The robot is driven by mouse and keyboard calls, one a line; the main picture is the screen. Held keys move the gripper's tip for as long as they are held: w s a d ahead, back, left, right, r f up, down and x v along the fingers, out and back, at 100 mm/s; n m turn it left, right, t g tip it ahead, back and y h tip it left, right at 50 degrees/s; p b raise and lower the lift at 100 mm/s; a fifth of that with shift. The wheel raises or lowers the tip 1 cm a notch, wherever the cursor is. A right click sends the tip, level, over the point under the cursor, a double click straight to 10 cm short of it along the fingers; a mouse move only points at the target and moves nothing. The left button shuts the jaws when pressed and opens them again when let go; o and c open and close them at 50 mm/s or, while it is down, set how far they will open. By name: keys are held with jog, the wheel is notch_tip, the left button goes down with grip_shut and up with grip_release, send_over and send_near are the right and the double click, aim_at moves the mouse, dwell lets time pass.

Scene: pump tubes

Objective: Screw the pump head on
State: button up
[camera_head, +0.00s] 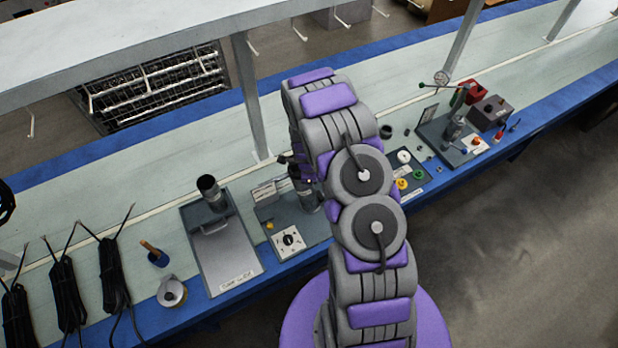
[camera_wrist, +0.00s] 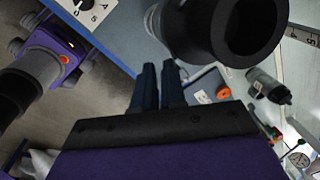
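In the wrist view my gripper (camera_wrist: 158,72) has two dark fingers side by side with a narrow gap, and no object shows between them. A large dark round tube (camera_wrist: 225,32) with a hollow open end is close beyond the fingers, to the upper right. I see no contact with it. In the head view a grey tube part (camera_head: 308,188) stands on the station with the dial (camera_head: 290,242), partly behind my arm. My fingers are hard to make out there. I cannot tell which part is the pump head.
A plate station with a dark cylinder (camera_head: 209,192) stands left. A board with coloured discs (camera_head: 402,184) and a lever station (camera_head: 459,132) are right. Black cable bundles (camera_head: 66,295) lie far left. The wrist view also shows a small dark cylinder (camera_wrist: 268,86) and an orange disc (camera_wrist: 223,93).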

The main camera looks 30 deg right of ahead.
dwell(0.3)
jog(key=w+d+n+g+y+b, duration=0.1)
jog(key=w+d+n+g+b, duration=0.1)
jog(key=n, duration=0.7)
jog(key=w+d+n+g+y+b, duration=0.1)
jog(key=w+d+n+g+b, duration=0.1)
jog(key=w+n, duration=0.4)
jog(key=d+n+b, duration=0.1)
jog(key=n+b, duration=0.1)
jog(key=n, duration=0.1)
jog(key=shift+w+f+b, duration=0.15)
jog(key=shift+w+b, duration=0.1)
jog(key=shift+b, duration=0.1)
